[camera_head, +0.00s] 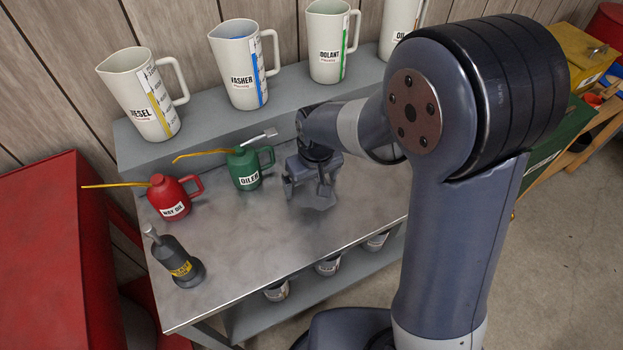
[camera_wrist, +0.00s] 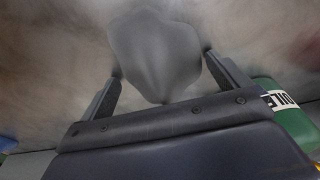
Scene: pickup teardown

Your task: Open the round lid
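No round lid that I can clearly make out shows in either view. My gripper (camera_head: 312,192) points down over the middle of the metal table. In the wrist view my gripper (camera_wrist: 162,72) has its two fingers well apart. A smooth grey piece with a pointed end (camera_wrist: 155,50) shows between the fingertips, its sides close to both. In the head view this grey piece (camera_head: 318,202) shows just below my gripper and is partly hidden by it. I cannot tell whether the fingers grip it.
A green oiler can (camera_head: 244,170) stands just left of my gripper. A red can (camera_head: 170,197) and a dark grey bottle (camera_head: 180,265) stand further left. Several white jugs (camera_head: 240,65) line the raised back shelf. The table's (camera_head: 255,255) front middle is clear.

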